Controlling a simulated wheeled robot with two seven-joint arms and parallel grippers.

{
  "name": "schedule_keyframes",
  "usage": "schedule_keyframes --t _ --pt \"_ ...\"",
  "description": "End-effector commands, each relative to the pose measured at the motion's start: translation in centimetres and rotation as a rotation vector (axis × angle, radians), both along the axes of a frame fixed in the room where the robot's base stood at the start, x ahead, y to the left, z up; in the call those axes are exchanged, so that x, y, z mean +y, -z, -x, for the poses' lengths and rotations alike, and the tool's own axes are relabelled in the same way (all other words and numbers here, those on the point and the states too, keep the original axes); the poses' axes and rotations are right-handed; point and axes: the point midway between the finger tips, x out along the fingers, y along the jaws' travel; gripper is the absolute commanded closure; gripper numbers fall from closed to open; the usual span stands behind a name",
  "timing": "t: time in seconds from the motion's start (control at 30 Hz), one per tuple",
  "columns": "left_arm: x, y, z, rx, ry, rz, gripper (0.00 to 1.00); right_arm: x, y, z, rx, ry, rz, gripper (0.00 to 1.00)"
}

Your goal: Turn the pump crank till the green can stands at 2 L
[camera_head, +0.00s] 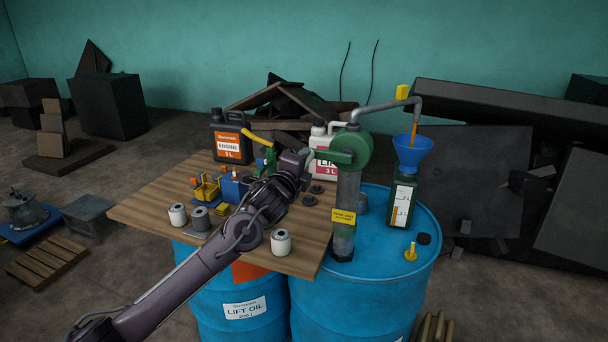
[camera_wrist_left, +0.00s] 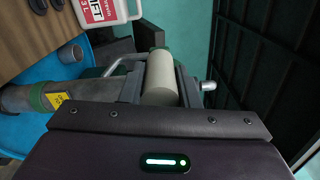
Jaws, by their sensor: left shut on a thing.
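The green pump (camera_head: 352,150) stands on a blue drum, its crank arm pointing left. My left gripper (camera_head: 305,157) is shut on the end of the crank. In the left wrist view the crank's pale cylindrical grip (camera_wrist_left: 160,78) sits between the fingers. The green can (camera_head: 400,214) stands upright on the drum under the spout, with a blue funnel (camera_head: 412,153) in its top. An orange-brown stream (camera_head: 414,130) shows between spout and funnel. My right gripper is out of view.
A wooden board (camera_head: 150,208) holds a black engine-oil jug (camera_head: 230,140), a white jug (camera_head: 321,142), small cans and blue and yellow items. A yellow-topped item (camera_head: 411,252) and a black cap (camera_head: 423,239) lie near the can. Dark panels lean behind at right.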

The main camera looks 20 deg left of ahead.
Motion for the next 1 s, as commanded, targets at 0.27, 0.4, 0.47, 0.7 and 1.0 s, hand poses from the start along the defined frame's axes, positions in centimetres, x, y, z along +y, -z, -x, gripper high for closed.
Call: schedule_keyframes --t 0.27,0.4,0.47,0.7,1.0 --pt "-0.3 -2.7 0.0 -0.017 -0.001 -0.266 1.00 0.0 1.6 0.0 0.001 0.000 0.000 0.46" --pt "-0.7 -3.8 0.0 -0.022 -0.002 -0.398 1.00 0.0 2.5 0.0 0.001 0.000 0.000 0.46" --pt "-0.9 -4.3 0.0 -0.024 -0.003 -0.454 1.00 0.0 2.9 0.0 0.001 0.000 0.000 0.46" --pt "-2.2 -6.1 0.1 -0.032 -0.003 -0.681 1.00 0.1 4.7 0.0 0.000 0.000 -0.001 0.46" --pt "-4.3 -7.8 0.2 -0.041 -0.003 -0.963 1.00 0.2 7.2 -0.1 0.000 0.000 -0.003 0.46"
